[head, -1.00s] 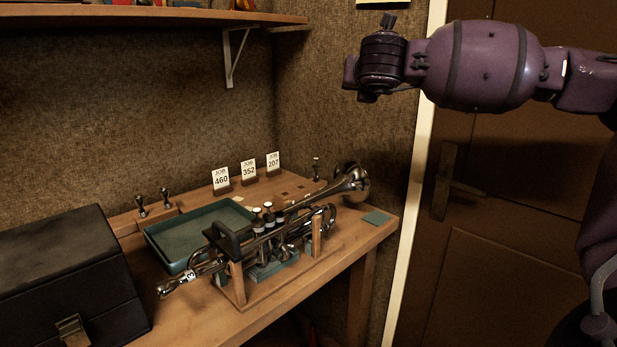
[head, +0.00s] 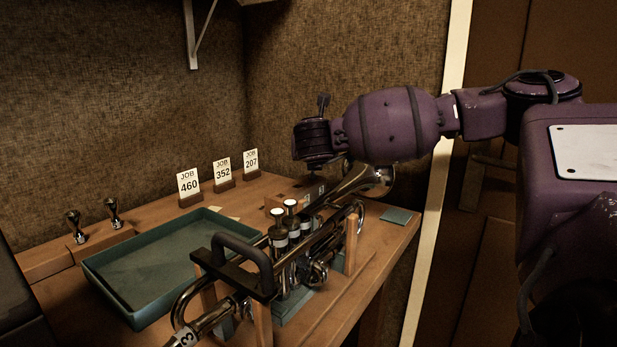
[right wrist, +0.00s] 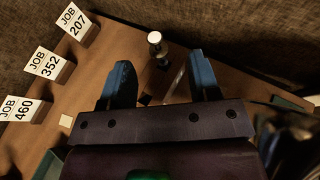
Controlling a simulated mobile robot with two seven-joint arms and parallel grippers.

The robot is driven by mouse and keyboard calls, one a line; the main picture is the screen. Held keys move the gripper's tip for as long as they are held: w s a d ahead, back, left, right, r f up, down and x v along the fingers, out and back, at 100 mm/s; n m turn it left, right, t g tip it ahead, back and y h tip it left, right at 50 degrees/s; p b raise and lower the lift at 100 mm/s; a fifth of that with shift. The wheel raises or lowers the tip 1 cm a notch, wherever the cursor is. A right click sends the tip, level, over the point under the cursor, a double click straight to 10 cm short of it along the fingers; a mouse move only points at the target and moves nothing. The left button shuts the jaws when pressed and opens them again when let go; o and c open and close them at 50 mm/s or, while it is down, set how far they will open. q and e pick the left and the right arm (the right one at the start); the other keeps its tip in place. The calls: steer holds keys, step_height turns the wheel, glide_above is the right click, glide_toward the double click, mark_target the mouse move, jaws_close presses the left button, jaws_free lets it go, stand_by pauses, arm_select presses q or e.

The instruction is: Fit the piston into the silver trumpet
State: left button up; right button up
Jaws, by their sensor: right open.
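The silver trumpet (head: 368,182) lies in a wooden cradle with its bell toward the back right. White-capped valves (head: 284,212) stand in its middle. My right gripper (right wrist: 162,75) is open and empty, with the piston apart from both fingers. My left gripper is not in view.
An empty green tray (head: 140,312) lies left of the trumpet. Job cards (head: 189,184) line the back. A black handle (head: 243,250) rises over the trumpet's near end. A small green pad (head: 396,215) lies at the right edge.

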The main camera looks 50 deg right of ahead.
mark_target(313, 173)
steer(key=shift+b+x, duration=0.3)
steer(key=shift+x, duration=0.6)
steer(key=x, duration=0.1)
steer(key=b+x, duration=0.1)
steer(key=x, duration=0.1)
steer(key=shift+w+f+b, duration=0.3)
steer(key=shift+w+f, duration=0.1)
steer(key=shift+w+d, duration=0.2)
steer(key=shift+d, duration=0.15)
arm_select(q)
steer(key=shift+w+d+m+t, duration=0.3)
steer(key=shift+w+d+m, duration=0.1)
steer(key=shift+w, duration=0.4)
arm_select(e)
steer(key=shift+r, duration=0.2)
steer(key=shift+c, duration=0.3)
steer(key=c, duration=0.9)
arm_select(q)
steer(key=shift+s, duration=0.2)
arm_select(e)
steer(key=shift+c, duration=0.2)
